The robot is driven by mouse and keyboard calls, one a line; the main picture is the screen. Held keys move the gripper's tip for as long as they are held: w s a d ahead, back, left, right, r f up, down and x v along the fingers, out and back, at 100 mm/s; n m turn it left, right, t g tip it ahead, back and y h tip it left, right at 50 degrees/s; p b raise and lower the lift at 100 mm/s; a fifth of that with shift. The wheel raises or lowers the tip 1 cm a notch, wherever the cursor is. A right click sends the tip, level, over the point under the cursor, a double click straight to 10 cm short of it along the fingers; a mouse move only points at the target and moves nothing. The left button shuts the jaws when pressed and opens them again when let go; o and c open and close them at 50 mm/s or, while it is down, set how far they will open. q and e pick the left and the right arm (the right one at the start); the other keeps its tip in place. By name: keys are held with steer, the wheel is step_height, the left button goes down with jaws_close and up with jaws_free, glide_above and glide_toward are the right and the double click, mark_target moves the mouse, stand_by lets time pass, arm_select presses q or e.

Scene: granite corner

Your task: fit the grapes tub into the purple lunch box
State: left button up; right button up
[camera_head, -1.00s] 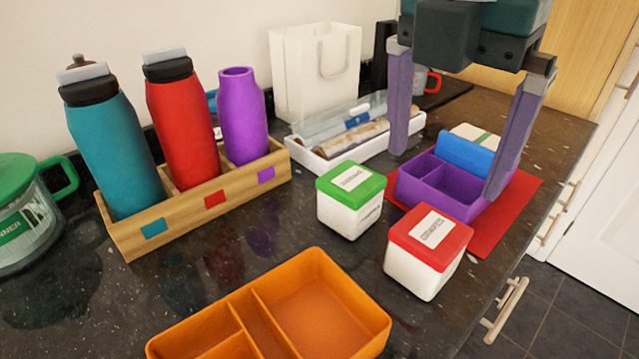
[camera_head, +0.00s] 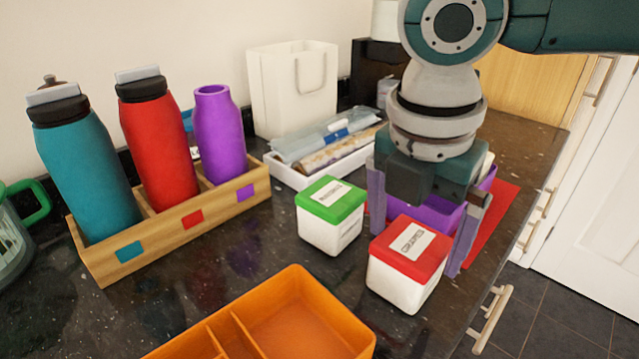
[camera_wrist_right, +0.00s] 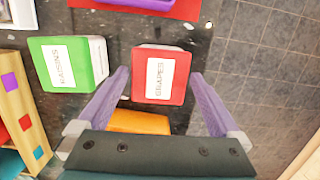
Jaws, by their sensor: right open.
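The grapes tub (camera_head: 405,270) is white with a red lid and stands on the dark counter. Its label reads GRAPES in the right wrist view (camera_wrist_right: 178,75). My right gripper (camera_head: 410,244) is open, pointing down. In the right wrist view its purple fingers (camera_wrist_right: 160,100) are spread to either side of the red lid, with the tub beyond the tips. The purple lunch box (camera_head: 432,212) sits behind the gripper on a red mat, mostly hidden by it. The box's edge shows at the top of the right wrist view (camera_wrist_right: 150,3). My left gripper is out of view.
A raisins tub (camera_head: 330,216) with a green lid stands just left of the grapes tub. An orange lunch box (camera_head: 290,320) is in front. A wooden rack (camera_head: 180,222) with bottles, a white tray (camera_head: 290,177) and a paper bag (camera_head: 292,85) stand behind and left.

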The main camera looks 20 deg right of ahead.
jaws_close()
stand_by(0.7)
